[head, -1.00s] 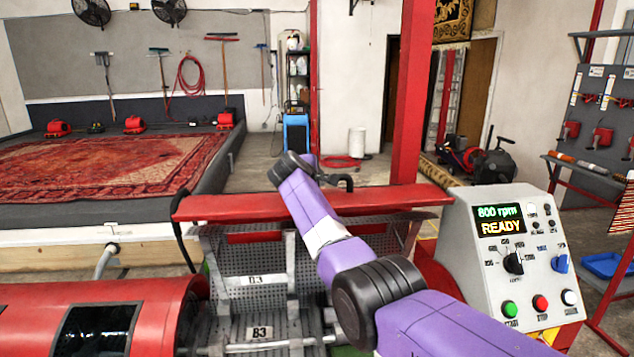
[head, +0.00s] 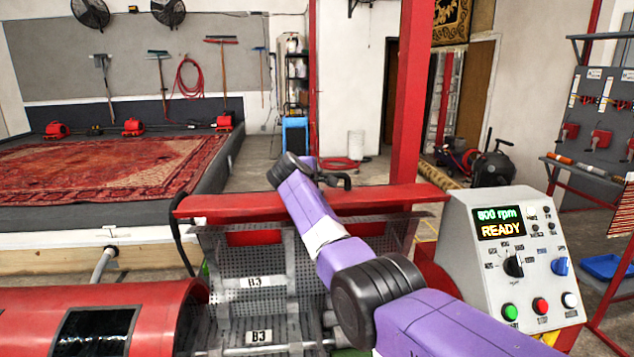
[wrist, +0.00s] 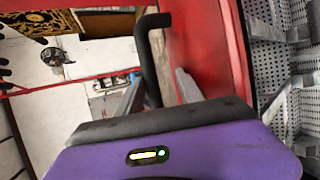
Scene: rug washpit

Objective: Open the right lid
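The right lid (head: 400,197) of the red machine is raised in the head view, seen nearly edge-on, with the perforated metal drum (head: 255,285) exposed below it. In the wrist view the lid's red face (wrist: 205,50) is at the right of the fingers. Its black bar handle (wrist: 153,50) also shows at the lid's top in the head view (head: 342,180). My gripper (wrist: 158,92) has its fingers apart on either side of the handle, with a gap visible beside the bar. The fingertips are hard to make out in the head view.
The left lid (head: 180,300), red with a dark window, is down at the lower left. A control panel (head: 520,260) reading "800 rpm READY" stands close right of my arm. A red post (head: 412,100) rises behind the lid. A rug (head: 100,165) lies on a platform at the left.

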